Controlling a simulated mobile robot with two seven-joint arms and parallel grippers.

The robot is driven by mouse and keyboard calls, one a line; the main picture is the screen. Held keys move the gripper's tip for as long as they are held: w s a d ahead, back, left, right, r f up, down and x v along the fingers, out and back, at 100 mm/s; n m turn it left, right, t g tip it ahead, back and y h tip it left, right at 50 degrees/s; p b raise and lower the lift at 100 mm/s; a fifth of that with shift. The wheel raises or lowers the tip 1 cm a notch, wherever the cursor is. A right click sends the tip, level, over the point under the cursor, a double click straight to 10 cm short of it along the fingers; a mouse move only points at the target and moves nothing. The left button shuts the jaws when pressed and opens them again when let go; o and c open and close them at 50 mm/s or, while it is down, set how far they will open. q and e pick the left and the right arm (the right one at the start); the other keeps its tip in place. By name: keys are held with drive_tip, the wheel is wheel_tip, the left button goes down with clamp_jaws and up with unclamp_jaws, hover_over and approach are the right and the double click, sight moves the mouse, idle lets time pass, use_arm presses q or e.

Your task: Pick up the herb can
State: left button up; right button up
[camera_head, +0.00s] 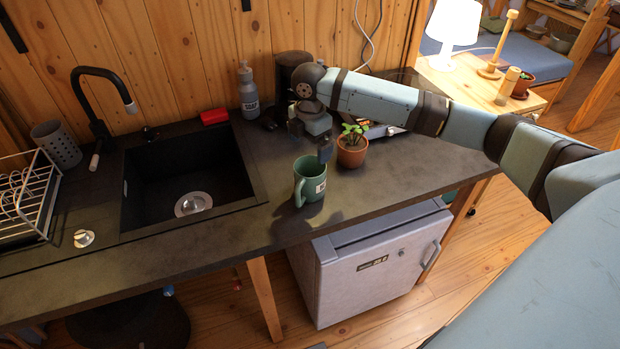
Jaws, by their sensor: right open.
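A green mug-shaped can (309,183) with a handle on its left and a small pale label stands upright on the dark counter (240,235), near its front edge. I cannot read the label, so I cannot tell for sure that it is the herb can. A small green plant in a terracotta pot (351,155) stands just right of it. My right gripper (311,145) points down above and behind the green can, open, with nothing seen between its fingers. Part of a finger overlaps the can's rim in the picture; contact cannot be told. My left gripper is out of view.
A black sink (185,165) with a black tap (105,105) lies to the left, with a wire dish rack (25,205) beyond. A grey bottle (248,92), a red box (214,117) and a dark cylinder (290,68) stand at the back. A small fridge (370,265) is below.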

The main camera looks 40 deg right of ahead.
sight(309, 167)
wheel_tip(309, 167, down, 6)
drive_tip(key=shift+f, duration=0.1)
wheel_tip(309, 167, down, 4)
drive_tip(key=shift+w+f+p, duration=0.1)
drive_tip(key=shift+w+p, duration=0.05)
drive_tip(key=shift+p, duration=0.5)
drive_tip(key=shift+f, duration=0.45)
drive_tip(key=c, duration=0.9)
drive_tip(key=shift+r, duration=0.15)
wheel_tip(309, 167, up, 20)
drive_tip(key=shift+f+b, duration=0.1)
drive_tip(key=shift+b, duration=0.7)
